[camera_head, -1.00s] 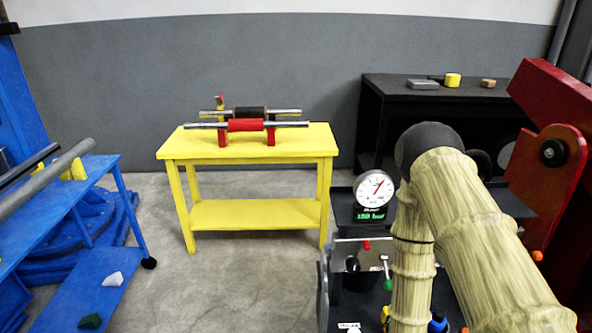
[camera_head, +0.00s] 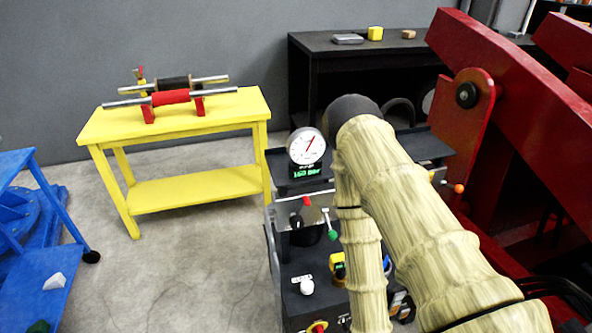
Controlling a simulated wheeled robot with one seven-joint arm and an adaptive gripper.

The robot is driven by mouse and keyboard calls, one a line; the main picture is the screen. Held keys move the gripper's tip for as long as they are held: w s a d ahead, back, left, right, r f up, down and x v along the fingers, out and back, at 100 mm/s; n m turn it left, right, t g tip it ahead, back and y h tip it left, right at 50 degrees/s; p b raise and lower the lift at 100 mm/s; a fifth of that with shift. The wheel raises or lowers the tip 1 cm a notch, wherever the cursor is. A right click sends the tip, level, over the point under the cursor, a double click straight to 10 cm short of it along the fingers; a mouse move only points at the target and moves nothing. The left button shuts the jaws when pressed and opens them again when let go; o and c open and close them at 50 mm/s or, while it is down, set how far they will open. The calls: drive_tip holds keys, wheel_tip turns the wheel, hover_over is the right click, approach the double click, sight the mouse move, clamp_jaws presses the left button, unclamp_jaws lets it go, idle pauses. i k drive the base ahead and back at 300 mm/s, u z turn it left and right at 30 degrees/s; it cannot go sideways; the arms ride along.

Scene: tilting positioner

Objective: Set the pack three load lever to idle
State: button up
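A dark control stand (camera_head: 290,262) stands at the lower middle, partly hidden behind my arm. On it I see a lever with a red knob (camera_head: 306,200), a lever with a green knob (camera_head: 332,235) and a black knob (camera_head: 297,220). A white knob (camera_head: 307,286) and a yellow part (camera_head: 338,265) sit lower down. I cannot tell which of these, if any, is the pack three load lever, as labels are too small to read. My gripper is not in view; only my arm's sleeved links show.
A round gauge (camera_head: 306,146) with a green digital readout stands above the panel. A yellow bench (camera_head: 190,130) with rollers is at left, a blue frame (camera_head: 35,230) at far left. A large red machine (camera_head: 500,100) fills the right. Grey floor between the benches is clear.

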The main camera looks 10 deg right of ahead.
sight(332, 234)
drive_tip(key=u, duration=0.75)
drive_tip(key=k, duration=0.95)
drive_tip(key=z, duration=1.15)
drive_tip(key=i, duration=0.5)
drive_tip(key=z, duration=0.05)
